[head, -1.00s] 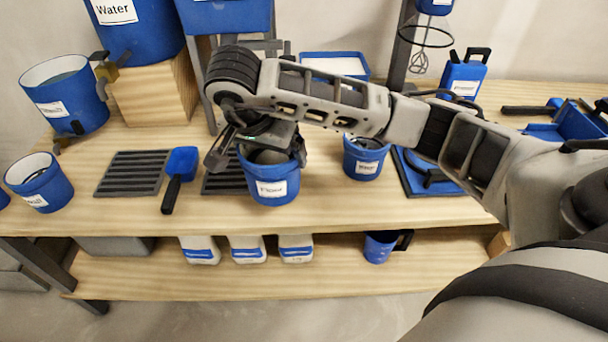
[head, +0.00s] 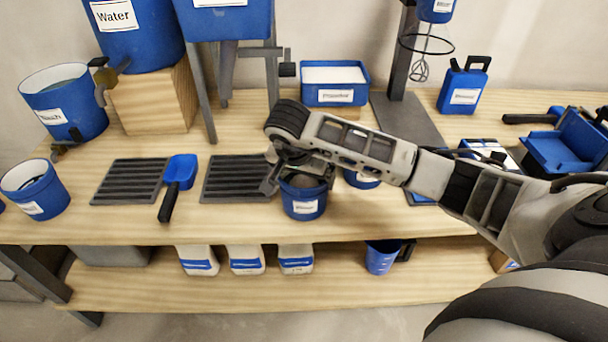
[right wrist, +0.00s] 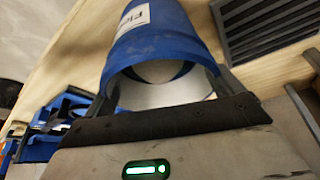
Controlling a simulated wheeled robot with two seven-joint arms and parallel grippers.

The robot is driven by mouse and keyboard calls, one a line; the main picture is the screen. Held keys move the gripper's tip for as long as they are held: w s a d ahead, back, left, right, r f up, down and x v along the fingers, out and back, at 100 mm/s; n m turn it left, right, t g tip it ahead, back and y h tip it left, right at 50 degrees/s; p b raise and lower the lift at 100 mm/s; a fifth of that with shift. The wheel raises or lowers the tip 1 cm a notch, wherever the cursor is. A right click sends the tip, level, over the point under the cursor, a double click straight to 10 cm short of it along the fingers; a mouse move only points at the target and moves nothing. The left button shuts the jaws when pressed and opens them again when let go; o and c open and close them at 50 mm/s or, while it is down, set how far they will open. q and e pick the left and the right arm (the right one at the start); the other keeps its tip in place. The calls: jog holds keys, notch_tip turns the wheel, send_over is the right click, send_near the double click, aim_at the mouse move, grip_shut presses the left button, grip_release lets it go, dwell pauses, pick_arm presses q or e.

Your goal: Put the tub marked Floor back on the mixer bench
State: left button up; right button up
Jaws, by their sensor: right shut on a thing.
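The blue tub marked Floor (head: 303,205) is in my right gripper (head: 299,176), over the front middle of the wooden bench (head: 120,225). It hangs upright in the head view, its label facing front. I cannot tell whether its base touches the bench top. The right wrist view shows the tub (right wrist: 165,40) between the fingers, with the start of its label readable and a pale round inside. The arm hides part of its rim. My left gripper is not in view.
A dark slatted mat (head: 236,180) lies just left of the tub. A second blue tub (head: 362,181) stands close on the right, partly behind my arm. A mixer whisk (head: 420,68) stands behind. Bare wood shows along the front.

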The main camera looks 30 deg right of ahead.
dwell(0.3)
jog(key=o, duration=1.7)
jog(key=shift+f, duration=0.1)
